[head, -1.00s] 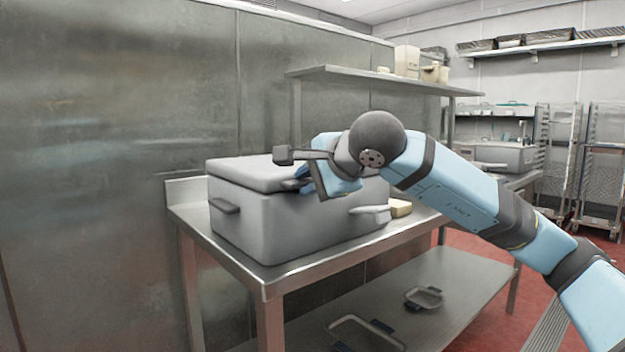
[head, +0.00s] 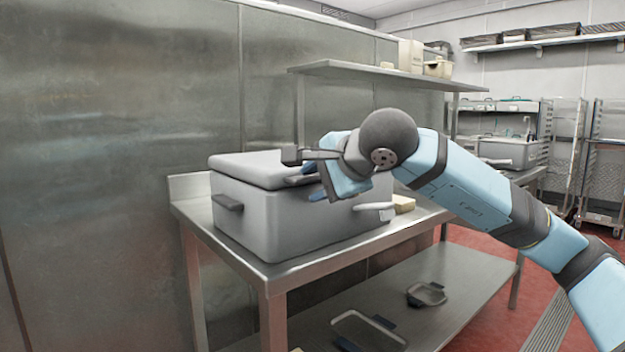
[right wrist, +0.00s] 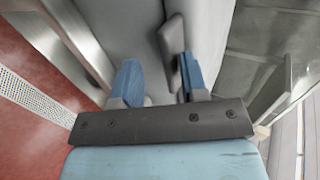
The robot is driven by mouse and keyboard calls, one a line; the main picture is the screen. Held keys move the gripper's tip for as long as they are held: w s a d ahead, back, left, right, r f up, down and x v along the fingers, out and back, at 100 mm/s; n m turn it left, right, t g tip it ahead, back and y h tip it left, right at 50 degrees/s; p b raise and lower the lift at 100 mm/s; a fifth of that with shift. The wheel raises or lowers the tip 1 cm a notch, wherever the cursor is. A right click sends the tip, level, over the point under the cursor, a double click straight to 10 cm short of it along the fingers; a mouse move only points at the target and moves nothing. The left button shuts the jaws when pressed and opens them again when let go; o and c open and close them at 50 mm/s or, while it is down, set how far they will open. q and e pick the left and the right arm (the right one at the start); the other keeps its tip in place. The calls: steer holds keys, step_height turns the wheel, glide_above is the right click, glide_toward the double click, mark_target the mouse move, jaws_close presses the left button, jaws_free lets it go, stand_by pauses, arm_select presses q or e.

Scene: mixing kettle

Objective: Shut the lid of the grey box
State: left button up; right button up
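The grey box (head: 270,220) stands on a steel table. Its lid (head: 255,168) lies about flat over the top; my arm hides its right part, so I cannot tell whether it is fully closed. A dark handle (head: 227,203) is on the box's left side. My right gripper (head: 312,186) is at the front upper edge of the box, near the lid. In the right wrist view its blue fingers (right wrist: 160,82) are apart, with grey surface beyond them and a dark handle (right wrist: 171,45) by the right finger. Contact is unclear. My left gripper is out of view.
The steel table (head: 285,272) has a lower shelf holding trays (head: 427,294). Wheeled racks (head: 604,165) stand at the far right; red floor is open on the right.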

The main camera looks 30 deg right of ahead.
arm_select(q)
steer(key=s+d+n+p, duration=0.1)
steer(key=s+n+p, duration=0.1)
steer(key=p, duration=0.1)
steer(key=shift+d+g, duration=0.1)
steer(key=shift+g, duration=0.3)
arm_select(e)
steer(key=v, duration=1.2)
steer(key=shift+s+r, duration=0.2)
steer(key=shift+s, duration=0.15)
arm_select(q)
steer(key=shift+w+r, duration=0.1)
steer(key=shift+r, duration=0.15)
